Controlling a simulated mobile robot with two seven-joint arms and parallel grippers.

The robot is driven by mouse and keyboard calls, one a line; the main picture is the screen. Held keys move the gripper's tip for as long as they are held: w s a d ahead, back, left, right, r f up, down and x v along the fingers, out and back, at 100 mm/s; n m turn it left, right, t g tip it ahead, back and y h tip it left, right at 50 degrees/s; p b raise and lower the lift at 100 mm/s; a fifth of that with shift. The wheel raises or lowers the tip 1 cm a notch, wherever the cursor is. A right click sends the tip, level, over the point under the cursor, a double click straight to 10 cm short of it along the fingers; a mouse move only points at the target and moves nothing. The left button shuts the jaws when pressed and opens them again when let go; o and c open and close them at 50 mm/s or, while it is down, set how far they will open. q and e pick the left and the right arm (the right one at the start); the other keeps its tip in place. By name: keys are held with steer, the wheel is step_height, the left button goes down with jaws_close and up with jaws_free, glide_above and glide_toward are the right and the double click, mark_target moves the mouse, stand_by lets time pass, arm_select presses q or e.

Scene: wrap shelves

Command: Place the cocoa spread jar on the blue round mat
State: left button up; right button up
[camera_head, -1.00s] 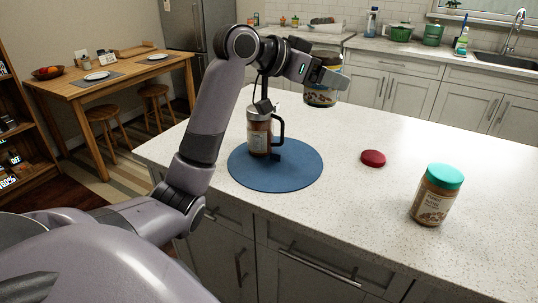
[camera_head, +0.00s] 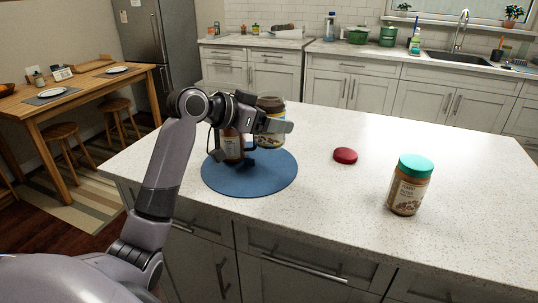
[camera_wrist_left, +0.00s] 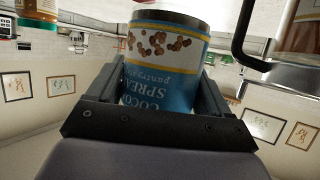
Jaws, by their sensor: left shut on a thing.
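The cocoa spread jar (camera_head: 269,141), with a blue and white label, is clamped between the fingers of my left gripper (camera_head: 272,126). The wrist view shows the jar (camera_wrist_left: 165,52) between both fingers, its label text upside down in that picture. In the head view the jar's base appears at the back right edge of the blue round mat (camera_head: 250,183); I cannot tell whether it touches. A brown container (camera_head: 232,147) stands on the mat's back part, partly hidden by my gripper. My right gripper is out of view.
The container's dark handle (camera_wrist_left: 240,45) is close to the held jar in the wrist view. A teal-lidded jar (camera_head: 409,185) stands farther right. The front of the mat is clear.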

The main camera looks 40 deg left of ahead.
arm_select(q)
steer(key=shift+f, duration=4.3)
steer(key=shift+f+b, duration=0.2)
steer(key=shift+b, duration=0.15)
steer(key=o, duration=1.5)
steer(key=shift+c, duration=0.2)
steer(key=shift+s+a+r, duration=0.1)
steer(key=shift+s+r, duration=0.05)
steer(key=v, duration=1.1)
steer(key=shift+s, duration=0.3)
steer(key=shift+r, duration=0.1)
